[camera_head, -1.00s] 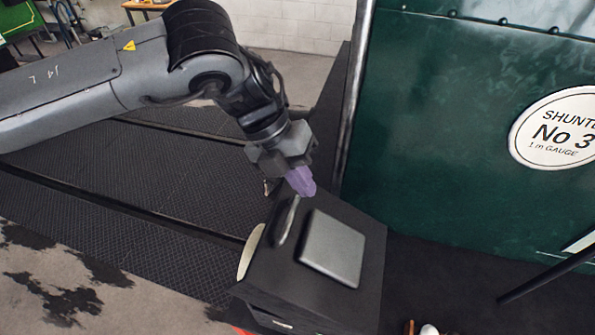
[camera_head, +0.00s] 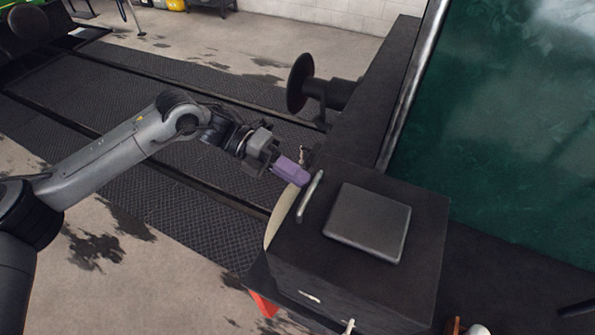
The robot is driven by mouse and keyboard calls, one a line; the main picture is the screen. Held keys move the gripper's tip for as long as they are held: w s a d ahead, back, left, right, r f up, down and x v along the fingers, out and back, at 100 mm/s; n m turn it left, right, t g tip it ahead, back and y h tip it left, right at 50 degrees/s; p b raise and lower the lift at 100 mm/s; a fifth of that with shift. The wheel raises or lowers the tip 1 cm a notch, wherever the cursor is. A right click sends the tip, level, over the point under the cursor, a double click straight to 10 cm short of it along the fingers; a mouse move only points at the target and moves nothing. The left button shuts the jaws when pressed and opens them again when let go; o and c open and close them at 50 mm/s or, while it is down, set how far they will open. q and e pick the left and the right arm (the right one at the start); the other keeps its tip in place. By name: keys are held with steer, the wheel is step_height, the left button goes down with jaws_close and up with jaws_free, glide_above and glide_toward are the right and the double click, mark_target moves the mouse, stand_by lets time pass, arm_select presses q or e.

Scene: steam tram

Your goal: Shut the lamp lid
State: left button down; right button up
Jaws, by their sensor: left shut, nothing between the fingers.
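The lamp (camera_head: 290,255) is a large black box at the lower middle right. A grey square plate (camera_head: 368,222) lies flat on its top; I cannot tell for sure whether this is part of the lid. A slim pale handle (camera_head: 309,196) stands along the left edge of the top. A cream disc edge (camera_head: 283,214) shows at the box's left side. My left gripper (camera_head: 291,171), with purple fingers, is shut and empty just beyond the handle's far end, by the box's far left corner. I cannot tell whether it touches the box. My right gripper is out of view.
A dark round buffer (camera_head: 299,83) sticks out behind the gripper, on the black beam (camera_head: 376,110). The green tram side (camera_head: 500,130) rises at the right. A red part (camera_head: 263,304) shows below the lamp. The floor at left is open.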

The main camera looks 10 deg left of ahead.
arm_select(q)
steer(key=shift+f+b, duration=0.3)
steer(key=shift+f, duration=0.35)
steer(key=shift+a+f, duration=0.1)
steer(key=shift+w+f, duration=0.1)
steer(key=shift+f, duration=0.1)
